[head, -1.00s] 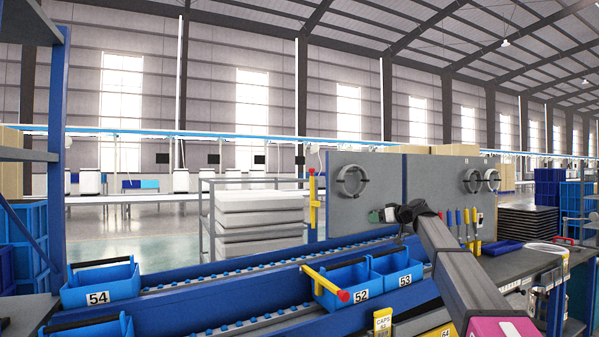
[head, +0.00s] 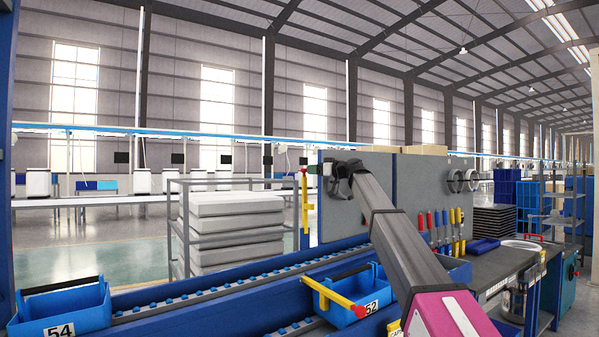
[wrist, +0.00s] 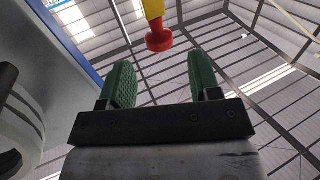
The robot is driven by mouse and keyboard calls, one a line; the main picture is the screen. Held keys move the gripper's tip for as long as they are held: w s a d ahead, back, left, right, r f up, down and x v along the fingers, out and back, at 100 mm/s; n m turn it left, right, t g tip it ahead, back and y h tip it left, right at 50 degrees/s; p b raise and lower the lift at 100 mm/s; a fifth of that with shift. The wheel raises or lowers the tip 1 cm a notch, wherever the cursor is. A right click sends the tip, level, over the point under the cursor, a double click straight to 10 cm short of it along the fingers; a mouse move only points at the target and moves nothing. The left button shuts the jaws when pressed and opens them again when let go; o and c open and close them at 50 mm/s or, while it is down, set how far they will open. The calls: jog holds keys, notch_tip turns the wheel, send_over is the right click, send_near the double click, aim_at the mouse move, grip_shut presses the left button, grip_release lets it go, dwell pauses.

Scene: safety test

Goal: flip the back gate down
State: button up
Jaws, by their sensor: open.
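The back gate (head: 304,203) is a yellow bar with a red tip, standing upright at the far side of the conveyor. Its red-knobbed end (wrist: 158,38) shows in the wrist view, beyond and between my fingertips, apart from them. My gripper (head: 327,169) is open and empty, just right of the gate's top in the head view. Its two green fingers also show in the wrist view (wrist: 161,72). The front gate (head: 330,292), another yellow bar with a red end, lies down across the near conveyor by bin 52.
A grey tool panel (head: 345,212) stands right behind my arm. Blue bin 52 (head: 340,315) and blue bin 54 (head: 65,312) sit along the conveyor (head: 230,292). A rack of grey stacked slabs (head: 235,230) stands behind it. Screwdrivers (head: 440,225) hang at right.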

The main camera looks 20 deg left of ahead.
jog(key=x, duration=0.8)
jog(key=shift+d, duration=0.1)
grip_shut()
jog(key=shift+s+d, duration=0.1)
